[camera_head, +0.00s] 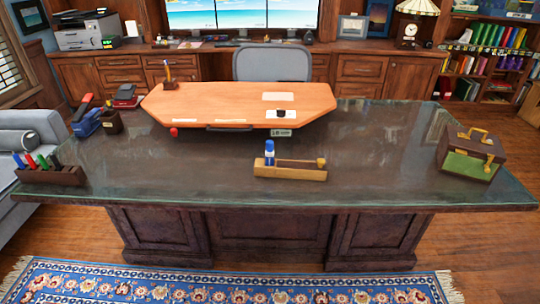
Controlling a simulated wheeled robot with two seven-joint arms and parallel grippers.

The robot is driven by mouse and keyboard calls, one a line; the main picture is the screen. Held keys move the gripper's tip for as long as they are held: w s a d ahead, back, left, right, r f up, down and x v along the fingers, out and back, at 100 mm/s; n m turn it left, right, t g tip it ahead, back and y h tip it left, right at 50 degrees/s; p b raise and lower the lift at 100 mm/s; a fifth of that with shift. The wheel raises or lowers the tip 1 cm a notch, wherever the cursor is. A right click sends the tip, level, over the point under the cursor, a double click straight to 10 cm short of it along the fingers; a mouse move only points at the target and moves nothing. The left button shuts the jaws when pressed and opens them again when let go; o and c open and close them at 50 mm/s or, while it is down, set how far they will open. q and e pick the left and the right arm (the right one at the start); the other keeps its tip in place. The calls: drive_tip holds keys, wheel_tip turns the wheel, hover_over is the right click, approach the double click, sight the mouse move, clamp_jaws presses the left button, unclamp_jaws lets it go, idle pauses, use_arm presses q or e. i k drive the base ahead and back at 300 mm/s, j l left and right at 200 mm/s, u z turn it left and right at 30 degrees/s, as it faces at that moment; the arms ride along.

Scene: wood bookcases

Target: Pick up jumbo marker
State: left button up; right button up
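Several thick markers with red, green, blue and black colours stand upright in a dark wooden rack (58,177) at the left end of the glass-topped desk. The red marker (30,160) and the green marker (42,161) show most clearly. A white and blue stick-shaped thing (269,153) stands upright at a light wooden holder (290,173) near the front middle of the desk. I cannot tell whether it is a marker or a glue stick, nor which of these is the jumbo marker. Neither of my grippers is in view.
The desk (180,165) has clear glass around the wooden holder. An orange-brown board (220,105) with papers lies at its back. A brown box (480,140) sits at the right end, and a blue stapler-like tool (87,118) at the left. A grey sofa (20,135) stands left.

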sight(269, 156)
drive_tip(key=i+j, duration=0.2)
drive_tip(key=i+j+z, duration=0.55)
drive_tip(key=j, duration=0.15)
drive_tip(key=i+j+z, duration=0.25)
drive_tip(key=j, duration=0.15)
drive_tip(key=k, duration=0.1)
